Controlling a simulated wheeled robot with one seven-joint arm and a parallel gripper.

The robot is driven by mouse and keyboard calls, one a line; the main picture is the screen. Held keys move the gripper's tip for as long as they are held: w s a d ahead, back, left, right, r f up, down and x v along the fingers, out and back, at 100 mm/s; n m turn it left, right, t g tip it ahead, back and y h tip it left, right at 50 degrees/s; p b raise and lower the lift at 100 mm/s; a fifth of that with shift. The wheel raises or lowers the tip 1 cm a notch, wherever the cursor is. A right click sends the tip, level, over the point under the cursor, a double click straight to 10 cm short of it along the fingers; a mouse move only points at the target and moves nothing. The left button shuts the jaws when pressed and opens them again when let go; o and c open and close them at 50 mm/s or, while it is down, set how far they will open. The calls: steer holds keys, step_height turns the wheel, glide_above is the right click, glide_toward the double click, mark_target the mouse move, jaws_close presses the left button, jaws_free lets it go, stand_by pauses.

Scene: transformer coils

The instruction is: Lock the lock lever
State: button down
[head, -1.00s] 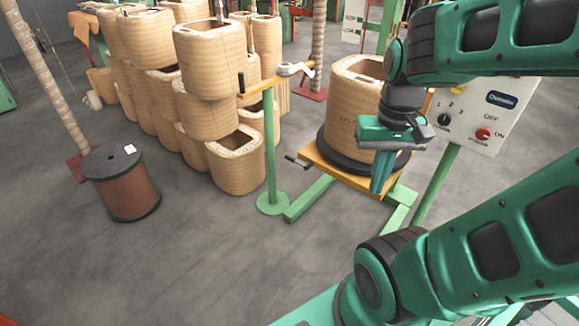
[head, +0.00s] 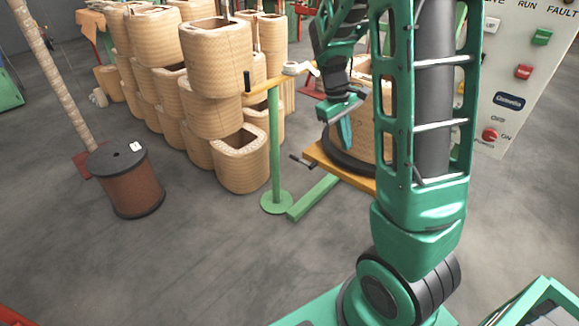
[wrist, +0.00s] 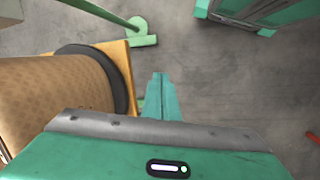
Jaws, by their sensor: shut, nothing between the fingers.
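A small crank-like lever with a black grip (head: 300,161) sticks out from the left edge of the orange turntable base (head: 345,174) in the head view; I cannot tell for sure that it is the lock lever. My gripper (head: 345,133) is shut and empty, pointing down in front of the wound coil (head: 378,100), above and to the right of that lever. In the wrist view the closed teal fingers (wrist: 160,97) are beside the black disc (wrist: 105,70) under the coil (wrist: 55,95). The lever does not show there. My arm hides much of the coil.
A green post (head: 273,150) with an orange arm stands left of the turntable. Stacked coils (head: 210,80) fill the back left, and a brown reel (head: 128,185) stands on the floor. A control panel (head: 520,70) is at right. The front-left floor is clear.

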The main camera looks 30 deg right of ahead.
steer(key=w+d+f+n+h, duration=0.1)
steer(key=w+f+n+h, duration=0.3)
steer(key=w+f, duration=0.75)
steer(key=w+a+f+n+t+h, duration=0.2)
steer(key=w+a+f+n, duration=0.2)
steer(key=w+f+n, duration=0.4)
steer(key=w+a+f+n+t+h, duration=0.2)
steer(key=w+f+n, duration=0.7)
steer(key=f, duration=0.7)
steer(key=w+a+t, duration=0.1)
steer(key=w+a, duration=0.1)
steer(key=w, duration=0.1)
steer(key=shift+a+t, duration=0.2)
steer(key=shift+t, duration=0.1)
steer(key=shift+w, duration=0.15)
steer(key=w+d+f, duration=0.1)
steer(key=w+d, duration=0.2)
steer(key=d, duration=0.5)
steer(key=shift+d, duration=0.4)
steer(key=shift+w, duration=0.1)
